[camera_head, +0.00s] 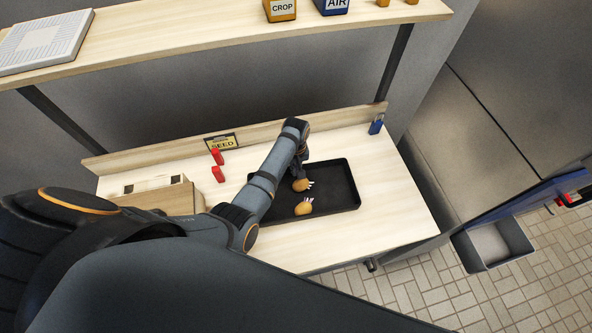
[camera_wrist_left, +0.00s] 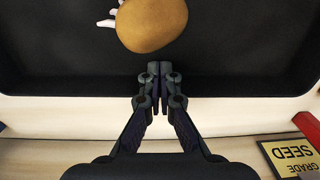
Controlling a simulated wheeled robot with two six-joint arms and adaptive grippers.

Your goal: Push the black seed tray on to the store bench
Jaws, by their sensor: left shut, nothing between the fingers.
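The black seed tray (camera_head: 335,185) lies on a pale wooden bench (camera_head: 400,205) in the head view. Two potatoes with white sprouts, a nearer one (camera_head: 304,208) and a farther one (camera_head: 301,186), lie in it. My left gripper (camera_head: 299,178) reaches over the tray, near the farther potato. In the left wrist view, my left gripper (camera_wrist_left: 161,75) is shut and empty, its tips over the tray floor (camera_wrist_left: 60,70) just below a potato (camera_wrist_left: 152,24). I cannot tell whether it touches the tray wall. My right gripper is not in view. I cannot tell which surface is the store bench.
A low back board with a SEED sign (camera_head: 222,142) runs behind the tray. Two red items (camera_head: 217,165) and a wooden box (camera_head: 150,194) stand left. A blue item (camera_head: 376,125) stands back right. A shelf (camera_head: 190,40) hangs above. Bench right of the tray is clear.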

